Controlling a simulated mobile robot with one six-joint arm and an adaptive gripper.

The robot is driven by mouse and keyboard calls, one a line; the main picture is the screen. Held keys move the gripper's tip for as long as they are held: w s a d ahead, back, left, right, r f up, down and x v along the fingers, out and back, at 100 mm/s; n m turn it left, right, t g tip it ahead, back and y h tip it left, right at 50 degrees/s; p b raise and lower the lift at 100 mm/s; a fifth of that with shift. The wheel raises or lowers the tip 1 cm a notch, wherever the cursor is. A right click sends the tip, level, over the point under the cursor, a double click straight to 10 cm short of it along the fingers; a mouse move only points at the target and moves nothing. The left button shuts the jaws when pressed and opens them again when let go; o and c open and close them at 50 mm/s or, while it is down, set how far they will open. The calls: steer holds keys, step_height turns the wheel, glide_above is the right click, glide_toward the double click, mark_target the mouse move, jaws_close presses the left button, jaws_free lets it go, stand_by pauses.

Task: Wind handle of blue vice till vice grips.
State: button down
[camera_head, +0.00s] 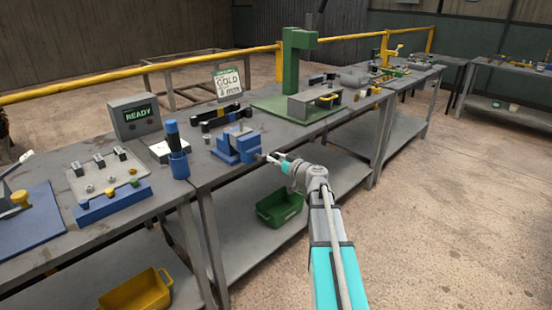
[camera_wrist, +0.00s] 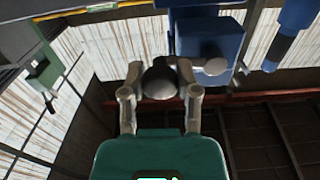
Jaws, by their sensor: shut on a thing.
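The blue vice (camera_head: 237,145) sits at the front edge of the workbench in the head view. It also fills the upper middle of the wrist view (camera_wrist: 208,40). My gripper (camera_head: 274,158) is at the vice's front, on the side over the bench edge. In the wrist view its two fingers (camera_wrist: 160,78) are closed around a dark rounded knob, the vice handle (camera_wrist: 160,80). A grey round part shows just right of the fingers on the vice. The gap between the vice jaws is too small to judge, and I cannot tell what is between them.
A blue cylinder tool (camera_head: 177,150) stands left of the vice. A READY box (camera_head: 136,117) and a GOLD 4 mm sign (camera_head: 228,82) stand behind. A green press (camera_head: 291,75) is farther right. A green bin (camera_head: 279,207) sits on the lower shelf. The floor at right is clear.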

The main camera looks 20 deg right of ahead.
steer(key=s+a+f+m+b, duration=0.1)
steer(key=a+f+m+b, duration=0.1)
steer(key=m, duration=0.7)
steer(key=s+a+f+m+b, duration=0.1)
steer(key=a+m, duration=0.3)
steer(key=m, duration=0.6)
steer(key=shift+s+a+f+b, duration=0.35)
steer(key=shift+f+b, duration=0.25)
steer(key=shift+f, duration=0.1)
steer(key=shift+c, duration=2)
jaws_free()
steer(key=shift+o, duration=0.3)
steer(key=shift+w, duration=0.1)
